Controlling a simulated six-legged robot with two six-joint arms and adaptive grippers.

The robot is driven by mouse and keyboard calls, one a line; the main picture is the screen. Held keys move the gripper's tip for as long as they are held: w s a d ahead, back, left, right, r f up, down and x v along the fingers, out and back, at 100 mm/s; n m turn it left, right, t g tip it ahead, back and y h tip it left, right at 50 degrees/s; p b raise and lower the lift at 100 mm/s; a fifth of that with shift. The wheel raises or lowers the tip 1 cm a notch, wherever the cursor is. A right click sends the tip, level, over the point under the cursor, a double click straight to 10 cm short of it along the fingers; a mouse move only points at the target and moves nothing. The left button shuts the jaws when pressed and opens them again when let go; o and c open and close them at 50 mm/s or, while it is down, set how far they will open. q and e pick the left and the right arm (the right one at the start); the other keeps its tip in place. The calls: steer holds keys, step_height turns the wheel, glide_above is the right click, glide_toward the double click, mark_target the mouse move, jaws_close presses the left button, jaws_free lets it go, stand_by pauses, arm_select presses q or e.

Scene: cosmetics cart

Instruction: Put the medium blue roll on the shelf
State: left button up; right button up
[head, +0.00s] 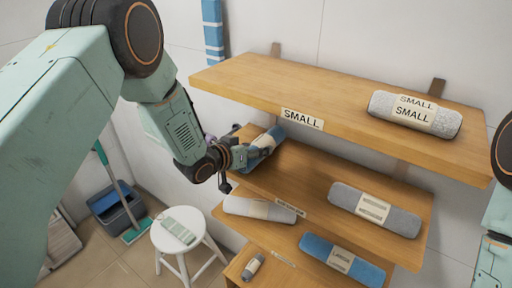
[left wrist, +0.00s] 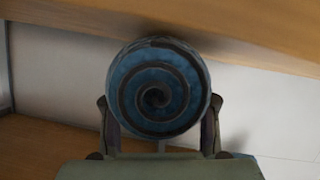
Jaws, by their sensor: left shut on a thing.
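The blue roll (head: 264,146) is in my left gripper (head: 238,163), over the left end of the middle wooden shelf (head: 300,172). In the left wrist view the roll (left wrist: 158,88) shows its spiral end between the two fingers of the left gripper (left wrist: 159,130), which is shut on it. The roll is close under a wooden board; I cannot tell whether it touches the middle shelf. My right gripper is out of view.
The top shelf (head: 345,95) is labelled SMALL and holds a grey roll (head: 415,113). Another grey roll (head: 374,209) is on the middle shelf's right. Below are a light roll (head: 259,209) and a blue roll (head: 342,261). A white stool (head: 190,242) stands at left.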

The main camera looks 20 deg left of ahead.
arm_select(q)
steer(key=shift+s, duration=0.1)
steer(key=shift+s+a, duration=0.1)
steer(key=shift+s, duration=0.1)
steer(key=o, duration=0.9)
steer(key=shift+f, duration=0.1)
steer(key=shift+c, duration=0.2)
steer(key=o, duration=0.4)
steer(key=shift+w+f, duration=0.1)
steer(key=shift+w, duration=0.15)
steer(key=shift+s, duration=0.15)
steer(key=shift+s+r, duration=0.15)
steer(key=shift+r, duration=0.35)
steer(key=b+v, duration=0.1)
steer(key=v, duration=1)
steer(key=shift+s+a, duration=0.15)
steer(key=shift+s, duration=0.05)
